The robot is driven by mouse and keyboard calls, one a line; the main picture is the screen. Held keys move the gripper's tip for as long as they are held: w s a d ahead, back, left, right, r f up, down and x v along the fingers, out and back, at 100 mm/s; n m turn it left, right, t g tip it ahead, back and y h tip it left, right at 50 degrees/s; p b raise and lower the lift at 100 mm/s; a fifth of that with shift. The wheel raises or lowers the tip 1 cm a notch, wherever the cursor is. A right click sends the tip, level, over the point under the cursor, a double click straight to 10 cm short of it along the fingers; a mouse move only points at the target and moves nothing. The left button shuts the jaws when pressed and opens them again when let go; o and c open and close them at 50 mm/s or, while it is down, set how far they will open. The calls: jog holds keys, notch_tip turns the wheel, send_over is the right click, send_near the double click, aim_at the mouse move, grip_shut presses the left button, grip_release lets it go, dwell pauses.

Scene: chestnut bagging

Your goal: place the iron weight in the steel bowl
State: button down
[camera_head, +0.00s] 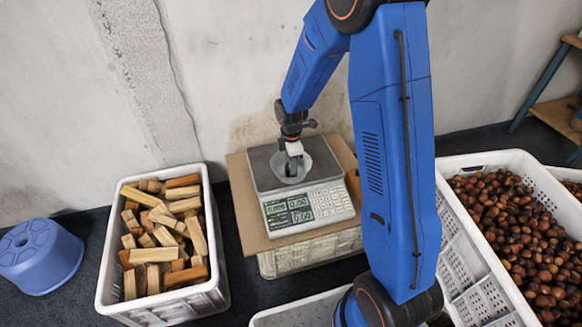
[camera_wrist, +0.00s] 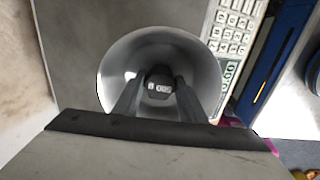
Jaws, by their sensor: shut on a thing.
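The steel bowl (camera_head: 279,164) stands on the pan of the scale in the head view. It also shows in the wrist view (camera_wrist: 204,62), open side up. My gripper (camera_head: 292,167) points down into the bowl. In the wrist view my gripper (camera_wrist: 158,95) has its two dark fingers on either side of the dark iron weight (camera_wrist: 159,84), shut on it. The weight is inside the bowl's outline; I cannot tell whether it touches the bottom. In the head view the weight is hard to make out at the fingertips.
The scale (camera_head: 307,207) rests on a board over a crate. A white crate of wood blocks (camera_head: 205,215) stands left, with a blue upturned tub (camera_head: 40,257) beyond it. A white crate of chestnuts (camera_head: 470,160) stands right. A wall is close behind.

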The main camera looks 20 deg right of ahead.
jog(key=c, duration=1.1)
grip_release()
notch_tip(320, 180, up, 11)
jog(key=s+d+r+m+t, duration=0.1)
jog(key=s+d+r+m, duration=0.3)
jog(key=s+r, duration=0.55)
jog(key=shift+s+d+r+m+t, duration=0.6)
jog(key=shift+s+r+m, duration=1.35)
jog(key=shift+s, duration=2.05)
jog(key=shift+s+d+r+m+t, duration=0.55)
jog(key=shift+s+r+m, duration=0.55)
jog(key=shift+s+m, duration=2.25)
jog(key=shift+s+d+r+m+t, duration=0.35)
jog(key=shift+s+r+m+t, duration=0.85)
jog(key=shift+s, duration=3.4)
